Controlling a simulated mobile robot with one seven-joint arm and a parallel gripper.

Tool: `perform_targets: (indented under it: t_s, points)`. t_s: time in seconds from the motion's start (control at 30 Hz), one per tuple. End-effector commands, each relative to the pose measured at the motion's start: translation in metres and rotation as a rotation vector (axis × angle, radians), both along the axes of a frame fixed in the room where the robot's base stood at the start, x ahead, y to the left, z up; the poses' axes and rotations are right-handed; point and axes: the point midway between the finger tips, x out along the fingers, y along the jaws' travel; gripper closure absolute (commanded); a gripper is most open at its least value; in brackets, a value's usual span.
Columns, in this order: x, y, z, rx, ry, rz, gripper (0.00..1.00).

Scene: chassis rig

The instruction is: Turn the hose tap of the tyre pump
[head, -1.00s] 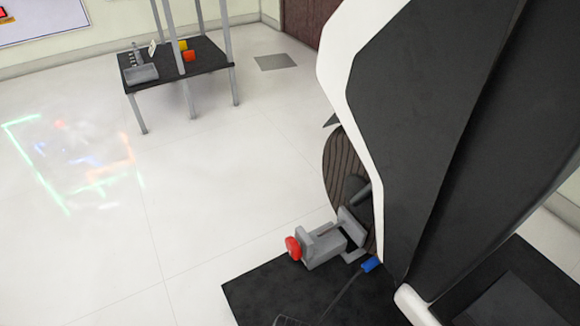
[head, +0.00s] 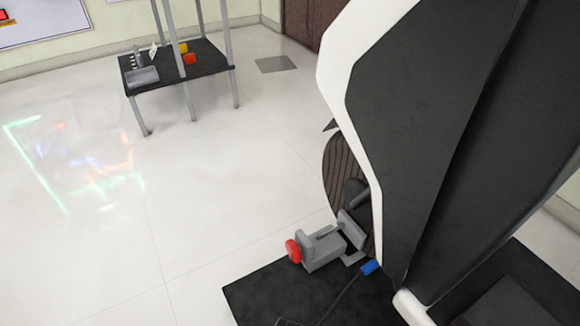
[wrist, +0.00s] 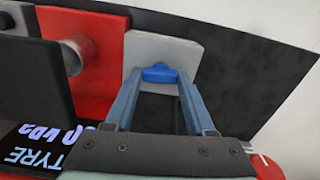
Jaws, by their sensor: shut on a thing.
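In the wrist view, the hose tap (wrist: 160,73) is a small blue handle on a pale grey plate (wrist: 178,50). My gripper (wrist: 159,78) has its two blue-grey fingers on either side of the tap and is shut on it. The red body of the tyre pump (wrist: 88,83) stands left of the plate, with a grey cylinder (wrist: 72,57) sticking out of it. A dark panel with "TYRE" and "kPa" lettering (wrist: 40,150) is at the lower left. In the head view my arm covers the right side, and my gripper and the tap cannot be seen.
In the head view, a grey vice (head: 325,248) with a red knob (head: 293,251) sits on a black bench top (head: 258,292). A blue-ended dark rod or cable (head: 370,267) lies by it. A small dark table (head: 205,62) stands at the back; the floor between is open.

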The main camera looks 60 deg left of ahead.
Motion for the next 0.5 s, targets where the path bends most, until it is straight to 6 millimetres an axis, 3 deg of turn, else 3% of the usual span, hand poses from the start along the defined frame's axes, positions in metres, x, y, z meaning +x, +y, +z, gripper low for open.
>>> perform_targets:
  t_s: [0.5]
  points:
    - [0.0001,-0.0007,0.0037,-0.002,0.002,0.428,1.00]
